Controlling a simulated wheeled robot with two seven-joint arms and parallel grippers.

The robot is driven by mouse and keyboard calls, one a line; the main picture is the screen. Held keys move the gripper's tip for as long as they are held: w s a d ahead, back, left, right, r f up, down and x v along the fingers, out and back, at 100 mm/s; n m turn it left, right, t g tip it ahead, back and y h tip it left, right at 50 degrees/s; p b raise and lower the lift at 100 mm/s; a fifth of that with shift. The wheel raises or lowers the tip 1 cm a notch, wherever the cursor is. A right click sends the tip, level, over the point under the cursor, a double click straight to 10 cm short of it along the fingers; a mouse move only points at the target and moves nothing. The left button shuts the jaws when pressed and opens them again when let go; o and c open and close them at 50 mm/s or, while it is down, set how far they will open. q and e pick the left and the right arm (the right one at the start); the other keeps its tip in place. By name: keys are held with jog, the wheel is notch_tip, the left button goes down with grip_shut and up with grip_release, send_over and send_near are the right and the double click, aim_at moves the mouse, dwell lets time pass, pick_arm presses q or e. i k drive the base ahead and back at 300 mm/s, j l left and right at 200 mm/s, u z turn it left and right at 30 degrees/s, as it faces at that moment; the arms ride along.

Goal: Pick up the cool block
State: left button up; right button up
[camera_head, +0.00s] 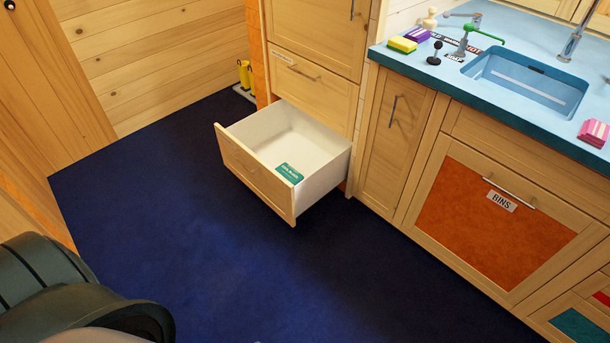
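A flat teal block with pale lettering (289,173), which looks like the cool block, lies in the open white-lined drawer (324,178). It rests on the drawer floor near the front panel. The lettering is too small to read surely. Neither of my grippers shows in the head view. Only a dark rounded part of my own body shows at the lower left, well apart from the drawer.
The drawer juts out from a tall wooden cabinet (315,30) over clear blue floor (190,230). To the right is a blue counter (425,62) with a sink (525,88), sponges (403,44) and pink pads (594,132). Yellow bottles (244,73) stand by the wall.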

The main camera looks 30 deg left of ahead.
aim_at(295, 177)
jog(key=i+j+z, duration=0.1)
jog(key=z, duration=0.2)
jog(key=j+z, duration=0.7)
jog(key=j, duration=1.05)
jog(key=j+z, duration=0.1)
jog(key=j, duration=1.65)
jog(key=k+j+z, duration=0.1)
jog(key=j, duration=1.65)
